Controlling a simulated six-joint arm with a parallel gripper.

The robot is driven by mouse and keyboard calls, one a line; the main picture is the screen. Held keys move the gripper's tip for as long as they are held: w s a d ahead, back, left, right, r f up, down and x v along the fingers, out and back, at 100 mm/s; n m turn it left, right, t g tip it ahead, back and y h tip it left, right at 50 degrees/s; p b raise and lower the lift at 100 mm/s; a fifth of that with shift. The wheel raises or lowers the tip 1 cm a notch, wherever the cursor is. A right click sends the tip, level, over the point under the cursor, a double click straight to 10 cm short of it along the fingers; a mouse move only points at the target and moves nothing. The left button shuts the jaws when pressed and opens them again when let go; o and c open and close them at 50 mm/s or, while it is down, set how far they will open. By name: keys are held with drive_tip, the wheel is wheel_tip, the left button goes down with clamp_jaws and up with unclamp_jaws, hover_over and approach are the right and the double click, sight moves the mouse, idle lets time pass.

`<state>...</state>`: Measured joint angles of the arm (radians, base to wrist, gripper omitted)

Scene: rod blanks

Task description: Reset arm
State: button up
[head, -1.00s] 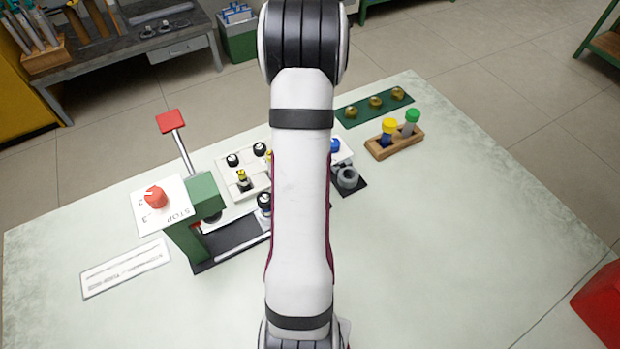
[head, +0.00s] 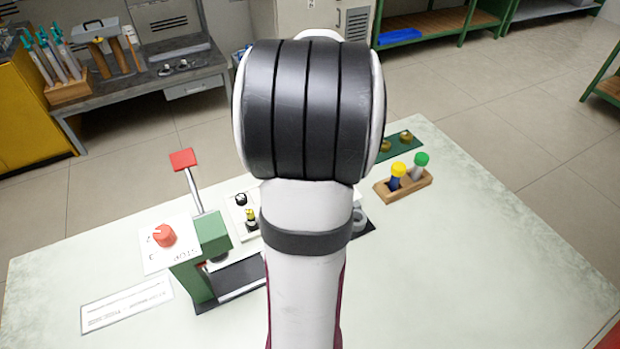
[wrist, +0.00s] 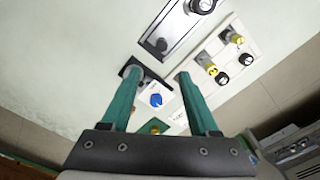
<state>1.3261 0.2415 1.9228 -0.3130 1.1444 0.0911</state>
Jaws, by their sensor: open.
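My gripper (wrist: 159,76) shows in the wrist view with its two teal fingers spread apart and nothing between them. It hangs above the table, and a small white block with a blue knob (wrist: 156,100) shows beyond and between the fingers. In the head view my arm stands in the middle of the picture and hides the gripper and part of the table. The pale table (head: 480,260) lies below it.
A green press (head: 186,282) with a red-topped lever and a red dial (head: 164,236) stands on the left. A white tray (wrist: 243,47) holds black and yellow knobs. A wooden holder (head: 404,188) has yellow- and green-capped pieces. The table's right side is clear.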

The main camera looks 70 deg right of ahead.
drive_tip(key=w+a+r+n+t, duration=0.1)
drive_tip(key=w+a+r+n, duration=0.2)
drive_tip(key=w+a, duration=0.3)
drive_tip(key=w+a+r+n+t, duration=0.1)
drive_tip(key=w+a+r+n, duration=0.1)
drive_tip(key=w+a+n, duration=0.2)
drive_tip(key=w+a+r+n+t, duration=0.1)
drive_tip(key=w+a+r+n, duration=0.2)
drive_tip(key=w+a, duration=0.5)
drive_tip(key=shift+a+r+n+t+h, duration=0.35)
drive_tip(key=shift+a+n, duration=0.15)
drive_tip(key=shift+a, duration=0.2)
drive_tip(key=s+a+f+n+g+y, duration=0.1)
drive_tip(key=s+a+f+g, duration=0.1)
drive_tip(key=s+a, duration=0.5)
drive_tip(key=s+a+f+n+g+y, duration=0.1)
drive_tip(key=s+a+f+n+g, duration=0.1)
drive_tip(key=s+a, duration=0.4)
drive_tip(key=a+f, duration=0.1)
drive_tip(key=a, duration=0.4)
drive_tip(key=shift+s+f, duration=0.3)
drive_tip(key=shift+s, duration=0.05)
drive_tip(key=shift+y, duration=0.25)
